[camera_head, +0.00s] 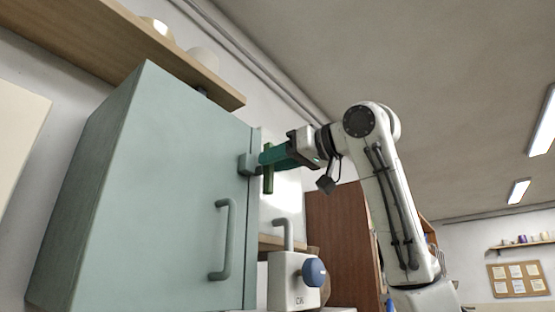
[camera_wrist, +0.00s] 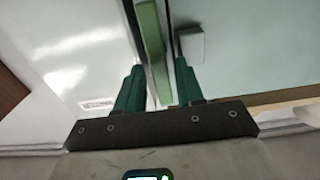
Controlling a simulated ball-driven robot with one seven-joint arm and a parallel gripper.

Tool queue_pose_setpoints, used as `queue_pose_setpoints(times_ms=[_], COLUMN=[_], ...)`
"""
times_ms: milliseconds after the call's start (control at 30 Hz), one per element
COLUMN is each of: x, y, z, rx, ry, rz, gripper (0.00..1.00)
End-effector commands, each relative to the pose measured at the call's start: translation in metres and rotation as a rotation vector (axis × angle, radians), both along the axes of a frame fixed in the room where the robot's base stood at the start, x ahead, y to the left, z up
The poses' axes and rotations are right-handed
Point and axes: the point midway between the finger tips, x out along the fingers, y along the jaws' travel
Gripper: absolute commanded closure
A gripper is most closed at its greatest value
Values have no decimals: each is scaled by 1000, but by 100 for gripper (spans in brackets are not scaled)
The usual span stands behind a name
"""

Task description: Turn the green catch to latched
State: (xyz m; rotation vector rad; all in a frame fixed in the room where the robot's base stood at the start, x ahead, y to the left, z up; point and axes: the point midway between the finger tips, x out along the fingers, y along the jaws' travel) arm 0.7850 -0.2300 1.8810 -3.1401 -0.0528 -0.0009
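The green catch (camera_head: 268,183) is a bar at the right edge of the pale teal cabinet (camera_head: 150,190). In the head view it hangs roughly upright. A grey block (camera_head: 246,165) sits beside it on the cabinet edge. My gripper (camera_head: 264,156), with dark green fingers, is at the catch's upper part and hides it there. In the wrist view the catch (camera_wrist: 151,45) runs between the two fingers of my gripper (camera_wrist: 159,75). The fingers stand apart, with a gap showing on the right side. The grey block also shows in the wrist view (camera_wrist: 190,46).
A grey handle (camera_head: 224,240) sticks out of the cabinet front. A wooden shelf (camera_head: 110,45) with bowls hangs above. A white device (camera_head: 290,282) with a blue knob stands below my gripper. A brown cabinet (camera_head: 335,235) is behind my arm.

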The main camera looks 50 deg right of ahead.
Motion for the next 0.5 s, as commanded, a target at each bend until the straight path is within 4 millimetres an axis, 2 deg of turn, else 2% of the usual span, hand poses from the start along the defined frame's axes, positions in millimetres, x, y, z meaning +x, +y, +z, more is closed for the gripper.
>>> queue_pose_setpoints(times_ms=[33, 367, 500], x=[0, 0, 0], y=[0, 0, 0], z=[0, 0, 0], rx=[0, 0, 0], ry=[0, 0, 0], rz=[0, 0, 0], gripper=[68, 99, 100])
